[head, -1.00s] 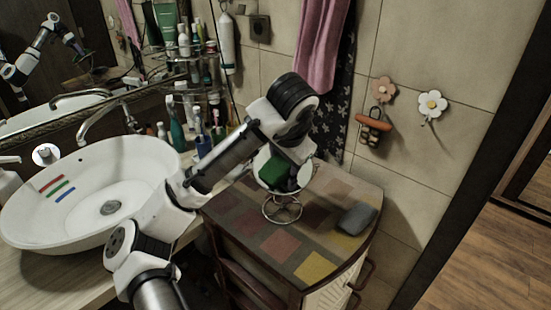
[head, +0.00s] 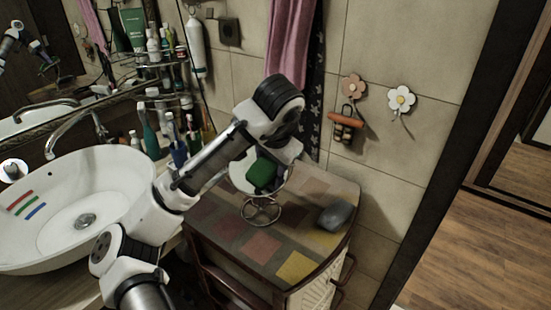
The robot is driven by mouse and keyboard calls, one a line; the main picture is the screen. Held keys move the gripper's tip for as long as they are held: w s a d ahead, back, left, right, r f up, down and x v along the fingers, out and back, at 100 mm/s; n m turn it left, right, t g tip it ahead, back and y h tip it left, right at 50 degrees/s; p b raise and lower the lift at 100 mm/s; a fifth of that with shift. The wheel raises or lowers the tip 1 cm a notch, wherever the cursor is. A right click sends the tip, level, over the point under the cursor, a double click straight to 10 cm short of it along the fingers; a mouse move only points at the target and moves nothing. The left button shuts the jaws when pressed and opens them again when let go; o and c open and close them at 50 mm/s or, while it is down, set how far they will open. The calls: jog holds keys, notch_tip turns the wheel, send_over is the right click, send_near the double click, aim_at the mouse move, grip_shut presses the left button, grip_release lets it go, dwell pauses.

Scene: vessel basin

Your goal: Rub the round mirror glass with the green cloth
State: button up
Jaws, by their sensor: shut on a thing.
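The round mirror (head: 239,176) stands on a wire foot (head: 261,210) on top of the small cabinet. Its pale glass shows at the left of the cloth, and the rest is partly hidden. My gripper (head: 276,169) is shut on the green cloth (head: 261,172). It holds the cloth in front of the glass. I cannot tell whether the cloth touches the glass. My wrist hides the mirror's upper right part.
The cabinet top (head: 236,243) has coloured squares and carries a grey lump (head: 335,215) at its right. A white basin (head: 110,190) with coloured stripes lies left. Bottles and a tap (head: 70,120) stand behind. Flower hooks (head: 401,100) hang on the tiled wall.

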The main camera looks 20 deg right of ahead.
aim_at(244, 169)
jog(key=shift+w+a, duration=0.2)
jog(key=shift+a, duration=1.35)
jog(key=shift+w+a, duration=0.15)
jog(key=shift+a, duration=1.4)
jog(key=v, duration=0.6)
jog(key=shift+r, duration=0.1)
jog(key=v, duration=0.2)
jog(key=shift+s+r, duration=0.2)
jog(key=shift+r, duration=0.15)
